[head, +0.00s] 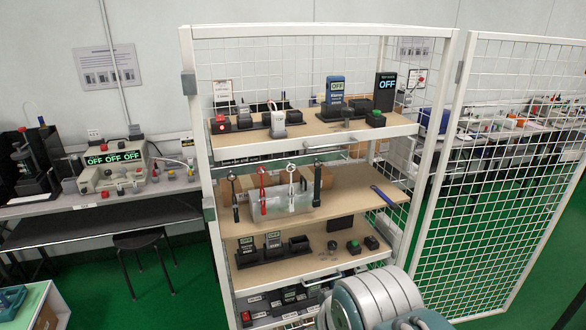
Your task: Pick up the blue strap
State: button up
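A slim blue piece, which looks like the blue strap (384,196), lies at the right end of the middle shelf (350,196). It lies at a slant, with its lower end near the shelf's right front corner. It is too small to tell whether it is a strap or a rigid tool. Rounded grey and teal links of my arm show at the bottom right, below and in front of the shelves. My gripper is not in view.
A white wire-mesh cabinet holds the shelves; its mesh door (500,190) stands open at the right. Testers (335,90) stand on the upper shelf (290,132). A stool (140,241) stands at the left.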

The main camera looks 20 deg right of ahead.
aim_at(394, 206)
jog(key=i+l+z, duration=0.1)
jog(key=l, duration=0.3)
jog(key=i+l+z, duration=0.1)
jog(key=l, duration=0.3)
jog(key=i+l+z, duration=0.1)
jog(key=i+l, duration=0.15)
jog(key=l, duration=0.15)
jog(key=i+l+z, duration=0.15)
jog(key=l, duration=0.25)
jog(key=i+l+z, duration=0.1)
jog(key=l, duration=0.25)
jog(key=i, duration=0.1)
